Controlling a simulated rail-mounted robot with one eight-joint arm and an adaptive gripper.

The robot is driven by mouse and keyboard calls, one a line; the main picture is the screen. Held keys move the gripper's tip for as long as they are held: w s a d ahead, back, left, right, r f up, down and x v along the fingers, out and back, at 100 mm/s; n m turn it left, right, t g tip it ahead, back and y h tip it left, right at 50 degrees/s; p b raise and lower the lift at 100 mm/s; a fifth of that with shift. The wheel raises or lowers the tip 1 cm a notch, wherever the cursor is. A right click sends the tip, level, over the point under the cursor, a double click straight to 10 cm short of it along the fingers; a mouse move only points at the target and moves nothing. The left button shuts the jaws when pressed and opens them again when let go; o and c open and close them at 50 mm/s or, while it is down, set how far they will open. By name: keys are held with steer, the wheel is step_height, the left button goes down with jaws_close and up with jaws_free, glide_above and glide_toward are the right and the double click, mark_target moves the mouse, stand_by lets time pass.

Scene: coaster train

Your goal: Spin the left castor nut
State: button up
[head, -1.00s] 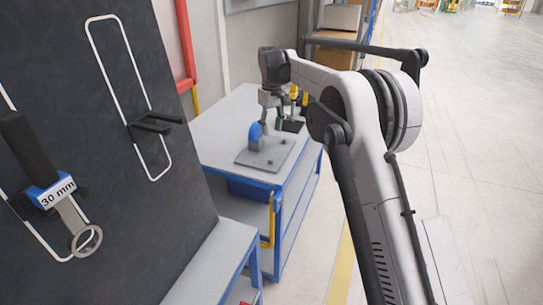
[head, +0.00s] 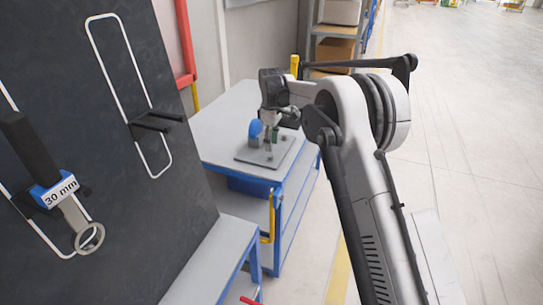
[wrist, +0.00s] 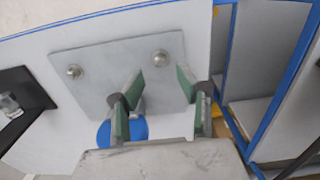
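A grey plate (head: 250,158) lies on the blue-framed table. The wrist view shows two round metal nuts on the plate (wrist: 110,85), one on the left (wrist: 74,72) and one on the right (wrist: 160,58). A blue part (head: 255,130) stands at the plate; in the wrist view it (wrist: 138,128) is partly hidden behind a finger. My gripper (head: 269,150) is low over the plate, just right of the blue part. In the wrist view my gripper (wrist: 160,82) has its green-padded fingers apart with nothing between them, nearer the right nut than the left.
The table top (head: 225,120) is clear behind the plate. A dark panel (head: 120,200) with a hanging tool marked 30 mm (head: 50,192) stands at left. A black item (wrist: 20,100) lies left of the plate in the wrist view. Open floor is at right.

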mark_target(272, 157)
step_height(272, 157, down, 6)
steer(key=shift+r, duration=0.1)
stand_by(0.4)
jaws_close()
